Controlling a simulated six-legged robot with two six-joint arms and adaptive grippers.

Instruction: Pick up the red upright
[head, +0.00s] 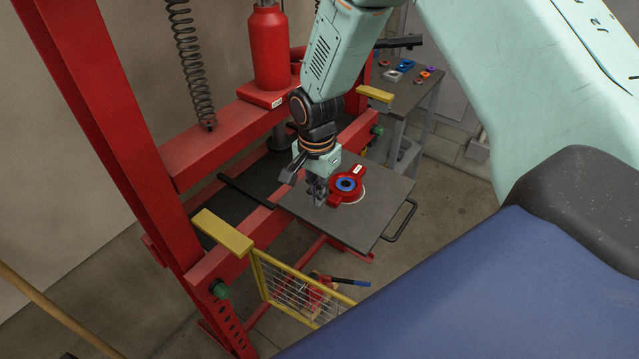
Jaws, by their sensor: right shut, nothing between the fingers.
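The red upright (334,197) lies on a flat grey plate (357,228) in front of the press. It is a squat red part with a blue ring set in its round middle and a small white label at its far end. My right gripper (318,197) reaches down from above and is shut with nothing in it. Its fingers are just left of the red upright and overlap its left edge in the picture; I cannot tell whether they touch it. My left gripper is not in view.
A red press frame (220,143) with a red bottle jack (268,50) and a coil spring stands behind and left. A yellow wire guard (290,290) is below the plate. A side table (405,88) with small coloured parts stands at the back right.

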